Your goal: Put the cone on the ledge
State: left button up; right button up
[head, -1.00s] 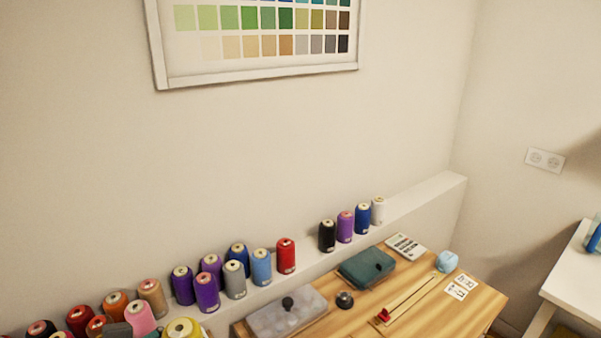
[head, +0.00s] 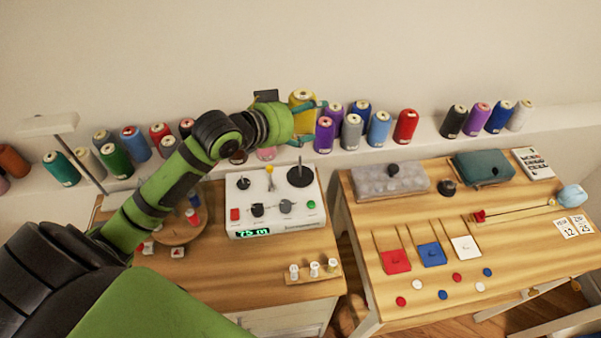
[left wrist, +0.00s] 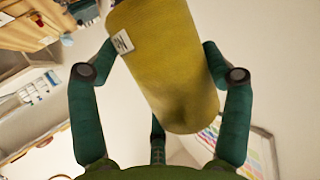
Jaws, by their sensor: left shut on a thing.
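A yellow thread cone (head: 301,97) is held by my left gripper (head: 302,108) at the ledge, just left of the purple cones. In the left wrist view the cone (left wrist: 168,62) fills the space between the teal fingers and bears a small white label. The fingers are shut around it. The white ledge (head: 560,119) runs along the wall behind the tables. My arm and gripper hide the ledge below the cone, so I cannot tell whether it touches. My right gripper is not in view.
Purple, grey, blue and red cones (head: 405,126) stand right of the held cone. A black cone (head: 453,121) starts another group after a gap. More cones stand left, partly behind my arm. A white winding machine (head: 273,203) is on the left table. The ledge's right end is bare.

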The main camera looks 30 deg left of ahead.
pick_arm(q)
jog(key=shift+w+a+r+y, duration=0.3)
jog(key=shift+w+a+r, duration=0.1)
jog(key=shift+w, duration=0.15)
notch_tip(320, 180, down, 14)
jog(key=shift+f+p, duration=0.25)
jog(key=shift+p, duration=0.45)
jog(key=shift+f+p, duration=0.35)
jog(key=shift+f, duration=1.2)
jog(key=o, duration=0.9)
jog(key=shift+f, duration=0.2)
jog(key=shift+c, duration=0.2)
jog(key=o, duration=0.4)
jog(key=shift+c, duration=0.2)
